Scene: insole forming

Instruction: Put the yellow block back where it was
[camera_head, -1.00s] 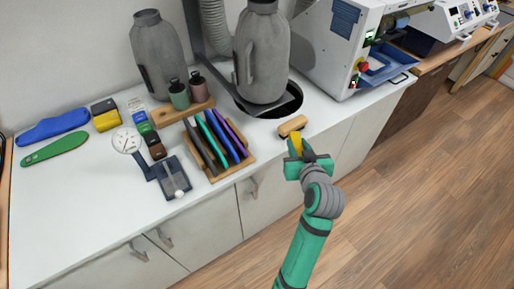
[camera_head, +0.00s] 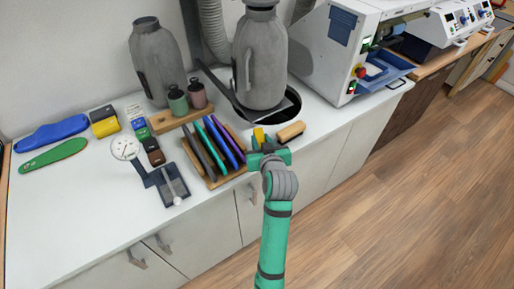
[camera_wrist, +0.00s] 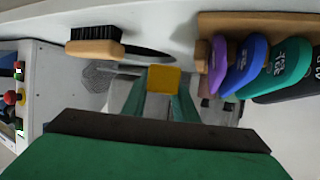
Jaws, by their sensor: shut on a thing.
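My gripper (camera_head: 265,146) is shut on a small yellow block (camera_head: 259,135), above the front part of the counter. The block also shows in the wrist view (camera_wrist: 163,78), between the two green fingers. In the head view the gripper is just right of the wooden rack of coloured insoles (camera_head: 217,150) and just left of the wooden-backed brush (camera_head: 291,131). A yellow and black block (camera_head: 104,122) stands at the back left of the counter, beside a blue insole. I cannot tell where the held block stood before.
The white counter (camera_head: 75,225) is bare at its front left. A dial gauge (camera_head: 125,148), a wooden holder with two small bottles (camera_head: 181,117) and tall grey canisters (camera_head: 262,60) stand around the rack. A grey machine (camera_head: 330,45) stands at the right.

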